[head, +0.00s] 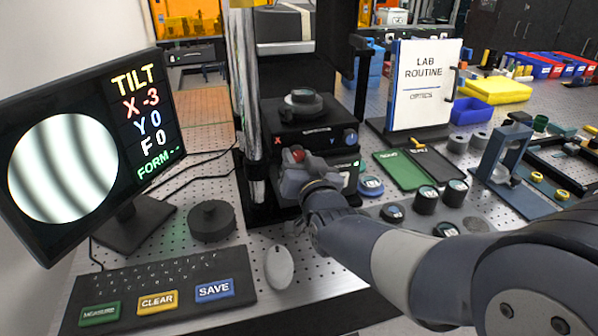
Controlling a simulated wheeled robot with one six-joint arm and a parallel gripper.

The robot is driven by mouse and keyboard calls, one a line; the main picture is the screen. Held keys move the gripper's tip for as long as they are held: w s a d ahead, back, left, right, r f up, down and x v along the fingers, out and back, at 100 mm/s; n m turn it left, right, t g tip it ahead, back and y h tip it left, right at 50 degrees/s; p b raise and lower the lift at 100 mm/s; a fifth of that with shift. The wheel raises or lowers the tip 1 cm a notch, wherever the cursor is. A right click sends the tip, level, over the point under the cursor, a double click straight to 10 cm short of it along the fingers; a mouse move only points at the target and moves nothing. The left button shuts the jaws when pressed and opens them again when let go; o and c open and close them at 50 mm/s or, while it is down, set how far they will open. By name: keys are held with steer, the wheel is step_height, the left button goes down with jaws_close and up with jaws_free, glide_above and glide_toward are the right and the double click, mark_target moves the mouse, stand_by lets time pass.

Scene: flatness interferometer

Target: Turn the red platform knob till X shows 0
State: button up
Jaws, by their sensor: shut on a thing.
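The monitor (84,215) at the left shows TILT with X -3 in red, Y 0, F 0 and FORM with dashes. Its round picture (62,168) has dark slanted fringes. The red platform knob (297,155) sits on the front of the black platform (316,132), near a red X mark. My gripper (294,165) is at the knob and shut on it; the gripper partly hides the knob. A blue knob (350,136) with a Y mark is to the right on the same platform.
A keyboard (160,285) with MEASURE, CLEAR and SAVE keys lies in front, with a white mouse (279,267) beside it. A black round part (211,221) stands left of my gripper. Several dark discs and a green tray (401,168) are to the right.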

steer(key=m+b, duration=0.1)
steer(key=b, duration=0.1)
steer(key=m+b, duration=0.4)
steer(key=b, duration=0.1)
steer(key=shift+f, duration=0.25)
steer(key=m+b, duration=0.2)
steer(key=m, duration=0.1)
steer(key=shift+r+b, duration=0.15)
steer(key=shift+b, duration=0.25)
steer(key=shift+r+m, duration=0.1)
steer(key=shift+m, duration=0.2)
steer(key=o, duration=1)
steer(key=shift+p+v, duration=1.3)
steer(key=shift+v, duration=4.1)
